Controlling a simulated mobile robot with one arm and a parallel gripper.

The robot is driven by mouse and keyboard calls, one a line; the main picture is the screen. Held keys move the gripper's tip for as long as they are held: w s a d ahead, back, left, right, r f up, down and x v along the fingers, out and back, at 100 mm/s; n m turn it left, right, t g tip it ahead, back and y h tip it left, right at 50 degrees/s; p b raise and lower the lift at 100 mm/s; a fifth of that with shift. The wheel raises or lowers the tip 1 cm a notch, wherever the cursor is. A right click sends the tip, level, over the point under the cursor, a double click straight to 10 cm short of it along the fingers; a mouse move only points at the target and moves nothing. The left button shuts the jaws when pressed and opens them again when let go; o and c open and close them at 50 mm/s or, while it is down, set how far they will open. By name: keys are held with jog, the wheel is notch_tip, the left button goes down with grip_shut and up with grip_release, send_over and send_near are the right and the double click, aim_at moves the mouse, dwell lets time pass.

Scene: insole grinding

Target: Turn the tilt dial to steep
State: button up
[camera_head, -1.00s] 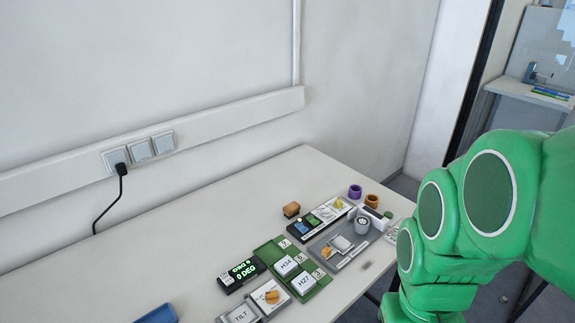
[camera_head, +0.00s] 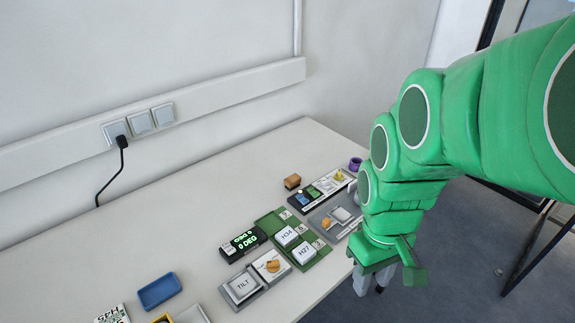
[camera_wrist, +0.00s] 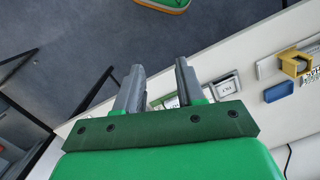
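The tilt dial (camera_head: 271,266) is an orange knob on a pale plate, beside a block lettered TILT (camera_head: 242,286). A black display (camera_head: 243,243) behind it reads 0 DEG in green. My gripper (camera_head: 372,283) hangs at the table's right front edge, well to the right of the dial and apart from it. In the wrist view, my gripper (camera_wrist: 160,72) has its two grey fingers spread with a gap between them and nothing held. Small table items show beyond and right of the fingers there. I cannot make out the dial in that view.
A green tray (camera_head: 268,222) with blocks H34 and H27 lies right of the dial. A grey tray (camera_head: 320,221) sits nearer my arm. A blue tray (camera_head: 159,291) is at left. An orange-brown block (camera_head: 292,181) stands behind. The table's back left is bare.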

jog(key=w+a+f+n, duration=0.5)
jog(key=w+a+n, duration=0.25)
jog(key=w, duration=0.25)
jog(key=n+t, duration=0.1)
jog(key=n, duration=0.7)
send_over(272, 262)
notch_tip(272, 262, down, 9)
jog(key=shift+r, duration=0.1)
jog(key=shift+f, duration=3.95)
grip_shut()
